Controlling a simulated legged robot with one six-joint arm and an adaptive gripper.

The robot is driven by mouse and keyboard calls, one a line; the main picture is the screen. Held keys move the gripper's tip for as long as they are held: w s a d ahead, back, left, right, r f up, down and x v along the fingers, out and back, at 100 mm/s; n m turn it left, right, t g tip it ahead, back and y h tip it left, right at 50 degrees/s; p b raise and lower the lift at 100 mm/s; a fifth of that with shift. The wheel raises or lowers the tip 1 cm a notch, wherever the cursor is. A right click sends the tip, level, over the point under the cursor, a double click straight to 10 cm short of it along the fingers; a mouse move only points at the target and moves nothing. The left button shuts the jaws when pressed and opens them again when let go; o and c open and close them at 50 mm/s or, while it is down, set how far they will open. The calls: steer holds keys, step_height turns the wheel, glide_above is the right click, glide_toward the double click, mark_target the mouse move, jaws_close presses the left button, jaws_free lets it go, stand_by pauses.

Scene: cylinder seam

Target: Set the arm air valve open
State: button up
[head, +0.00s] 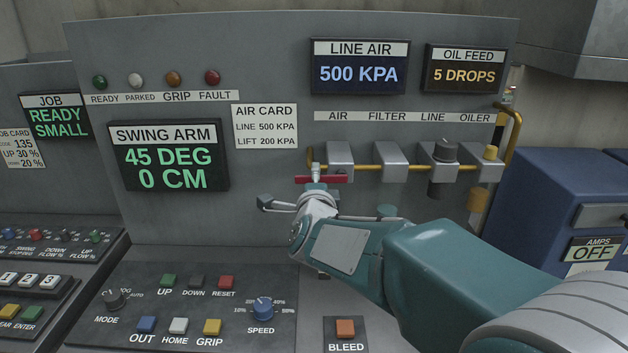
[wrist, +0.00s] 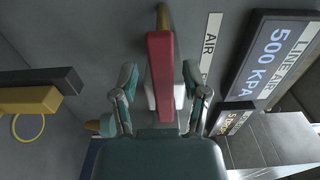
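The arm air valve has a red bar handle (head: 321,179) below the AIR label on the panel. The handle lies level in the head view, in line with the brass pipe (head: 364,167). In the wrist view the red handle (wrist: 160,62) runs between the two fingers of my gripper (wrist: 160,78). The fingers are apart, one on each side of the handle, and a gap shows beside it.
The LINE AIR display (head: 360,67) reads 500 KPA. The SWING ARM display (head: 168,155) reads 45 DEG, 0 CM. Filter, line and oiler blocks stand right of the valve, with a black knob (head: 444,150). A button console (head: 190,310) lies below, with an orange BLEED button (head: 345,328).

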steer(key=shift+r, duration=0.1)
steer(key=s, duration=1.2)
steer(key=s+d+f+n+g, duration=0.5)
steer(key=s+d+n+g, duration=0.1)
steer(key=s+n, duration=0.3)
steer(key=s+d+f+n+g, duration=0.5)
steer(key=s+d+n, duration=0.4)
steer(key=s, duration=0.3)
steer(key=shift+f+g, duration=0.15)
steer(key=shift+g, duration=0.55)
